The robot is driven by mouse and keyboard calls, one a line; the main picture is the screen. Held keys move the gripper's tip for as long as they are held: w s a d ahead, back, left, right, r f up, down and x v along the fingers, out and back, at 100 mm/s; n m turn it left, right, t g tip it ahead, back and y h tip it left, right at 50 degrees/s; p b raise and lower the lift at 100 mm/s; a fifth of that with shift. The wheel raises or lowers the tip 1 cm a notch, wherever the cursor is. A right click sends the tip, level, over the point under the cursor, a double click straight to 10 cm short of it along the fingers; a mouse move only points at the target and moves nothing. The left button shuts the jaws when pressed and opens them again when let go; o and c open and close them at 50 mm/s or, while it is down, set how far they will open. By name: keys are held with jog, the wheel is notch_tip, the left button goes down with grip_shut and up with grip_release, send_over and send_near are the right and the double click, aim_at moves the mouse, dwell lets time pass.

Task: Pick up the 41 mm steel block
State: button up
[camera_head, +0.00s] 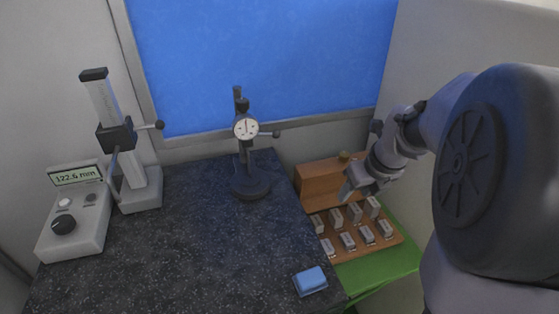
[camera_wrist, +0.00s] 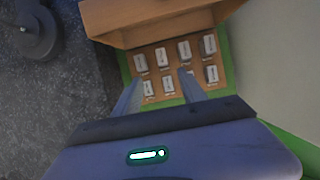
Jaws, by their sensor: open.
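Several grey steel blocks stand in two rows in a wooden tray (camera_head: 394,241) at the right; one block is in the back row (camera_head: 354,212) and another in the front row (camera_head: 348,241). The wrist view shows the same blocks, such as one at the back right (camera_wrist: 209,44). Their markings are too small to read, so I cannot tell which is 41 mm.
A wooden lid (camera_head: 320,184) stands up behind the tray, on a green mat (camera_head: 382,268). A dark granite table (camera_head: 190,255) holds a dial gauge stand (camera_head: 250,185), a height gauge (camera_head: 138,190), a readout box (camera_head: 75,235) and a blue block (camera_head: 310,280). A wall is at the right.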

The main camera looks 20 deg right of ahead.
jog(key=b, duration=0.5)
send_near(337, 214)
jog(key=x, duration=0.4)
jog(key=shift+a+f, duration=0.3)
jog(key=shift+f, duration=0.05)
jog(key=b+x, duration=0.1)
jog(key=x, duration=0.2)
jog(key=b+x, duration=0.1)
jog(key=x, duration=0.2)
jog(key=shift+d+b, duration=0.2)
jog(key=shift+b, duration=0.1)
jog(key=shift+s+r, duration=0.1)
jog(key=shift+r, duration=0.15)
grip_shut()
